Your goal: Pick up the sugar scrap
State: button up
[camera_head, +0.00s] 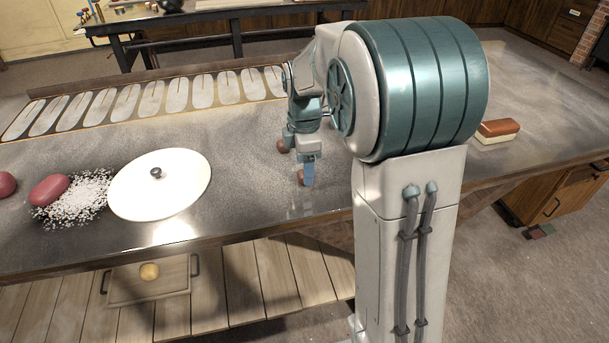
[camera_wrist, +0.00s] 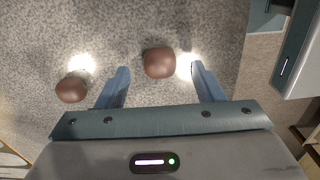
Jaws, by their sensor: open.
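My gripper (camera_head: 308,175) hangs low over the grey table top (camera_head: 250,185), its fingers pointing down. In the wrist view, the gripper (camera_wrist: 160,72) is open, with a small reddish-brown lump (camera_wrist: 159,63) between the fingertips, apart from both. This lump (camera_head: 301,177) is partly hidden by a finger in the head view. A second brown lump (camera_wrist: 70,90) lies outside the left finger in the wrist view. In the head view, another lump (camera_head: 283,146) shows behind the gripper. No label marks any piece as the sugar scrap.
A red oblong piece (camera_head: 48,190) lies on white granules (camera_head: 78,203), next to a white round lid (camera_head: 160,197) with a dark knob. Another red piece (camera_head: 6,184) is at the left edge. A brown-and-cream block (camera_head: 497,131) sits at the right. Oval moulds (camera_head: 125,102) line the back.

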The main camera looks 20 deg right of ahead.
notch_tip(320, 180, down, 2)
jog(key=shift+f, duration=0.15)
jog(key=c, duration=1.1)
jog(key=shift+o, duration=0.2)
jog(key=shift+r, duration=0.7)
notch_tip(320, 180, up, 3)
jog(key=shift+f, duration=0.1)
jog(key=s+d+r+b, duration=0.1)
jog(key=s+d+r, duration=0.6)
jog(key=d, duration=0.2)
jog(key=shift+d, duration=0.15)
